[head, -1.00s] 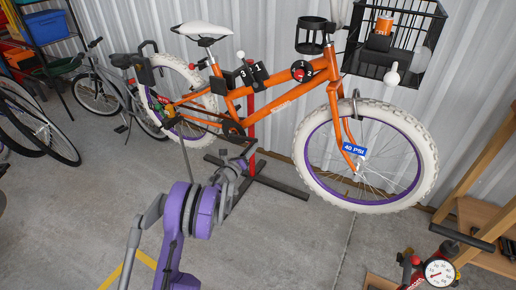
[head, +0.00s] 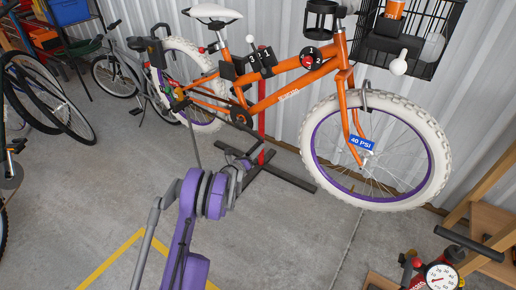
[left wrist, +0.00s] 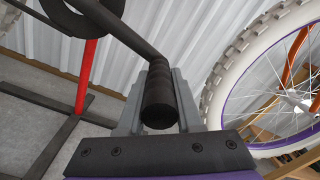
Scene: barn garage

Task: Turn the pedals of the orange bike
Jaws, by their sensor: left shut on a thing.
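The orange bike (head: 285,94) stands side-on by the metal wall in the head view, with a white front tyre and purple rims. Its dark crank hub (head: 239,116) sits low on the frame. My left gripper (head: 243,160) is below the hub, small and partly hidden by my purple wrist. In the left wrist view, the two grey fingers of my left gripper (left wrist: 158,104) are shut around a black ribbed pedal (left wrist: 159,92) at the end of a dark crank arm (left wrist: 112,28). The right gripper is out of view.
A red and black stand (head: 262,152) with floor bars is under the bike. A red pump with a gauge (head: 440,277) and a wooden frame (head: 475,195) are at the right. Other bikes (head: 45,95) stand at the left. The concrete floor in front is mostly clear.

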